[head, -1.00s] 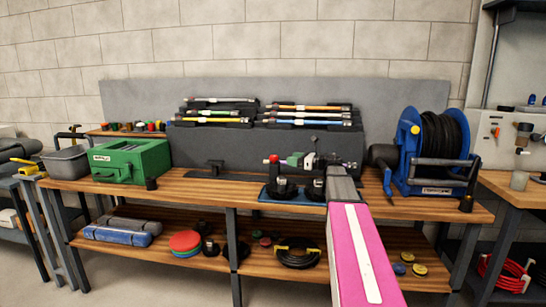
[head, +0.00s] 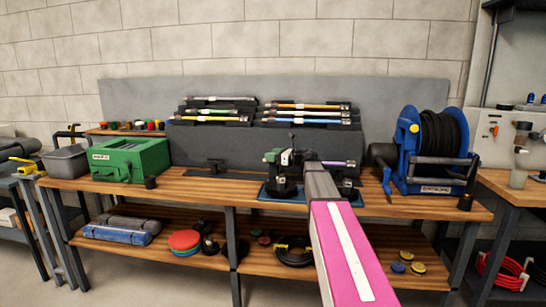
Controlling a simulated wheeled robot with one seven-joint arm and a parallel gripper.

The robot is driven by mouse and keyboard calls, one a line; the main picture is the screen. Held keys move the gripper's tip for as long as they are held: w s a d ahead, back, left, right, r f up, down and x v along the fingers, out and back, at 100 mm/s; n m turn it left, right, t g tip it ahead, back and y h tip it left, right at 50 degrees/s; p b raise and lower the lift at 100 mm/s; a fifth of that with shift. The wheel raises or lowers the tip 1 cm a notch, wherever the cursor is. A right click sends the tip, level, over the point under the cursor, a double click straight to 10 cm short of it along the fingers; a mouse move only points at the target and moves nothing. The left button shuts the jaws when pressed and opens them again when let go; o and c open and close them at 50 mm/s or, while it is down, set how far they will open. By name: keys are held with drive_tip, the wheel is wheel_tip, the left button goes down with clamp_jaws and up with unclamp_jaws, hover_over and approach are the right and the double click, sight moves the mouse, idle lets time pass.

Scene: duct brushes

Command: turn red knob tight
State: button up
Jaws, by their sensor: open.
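My gripper (head: 270,157), with its greenish end, is over the left part of the dark fixture (head: 281,188) on the bench. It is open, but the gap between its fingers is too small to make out. The red knob does not show now; my gripper covers the spot where it was seen. I cannot tell whether the fingers are around the knob or touching it.
The fixture stands on a blue mat (head: 266,195) on the wooden bench (head: 200,186). A rack of brushes (head: 305,115) is behind it. A green box (head: 131,160) is at the left, a blue hose reel (head: 410,150) at the right. The bench left of the fixture is mostly clear.

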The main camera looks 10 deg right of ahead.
drive_tip(key=c, duration=0.9)
drive_tip(key=shift+o, duration=0.3)
drive_tip(key=shift+s+m+t, duration=0.1)
drive_tip(key=shift+m+t, duration=0.2)
drive_tip(key=shift+t, duration=0.1)
drive_tip(key=shift+s+a+m+t+h, duration=0.1)
drive_tip(key=shift+m+t+h, duration=0.8)
drive_tip(key=shift+t+h, duration=0.2)
drive_tip(key=m+t+h, duration=0.2)
drive_tip(key=h, duration=0.1)
drive_tip(key=shift+m+t+h, duration=0.3)
drive_tip(key=shift+m, duration=0.1)
drive_tip(key=m+t+h, duration=0.2)
drive_tip(key=m+h, duration=0.2)
drive_tip(key=h, duration=0.2)
drive_tip(key=shift+w+m+t+h, duration=0.2)
drive_tip(key=shift+m+t+h, duration=0.1)
drive_tip(key=shift+m+h, duration=0.65)
drive_tip(key=shift+n, duration=0.25)
drive_tip(key=o, duration=0.8)
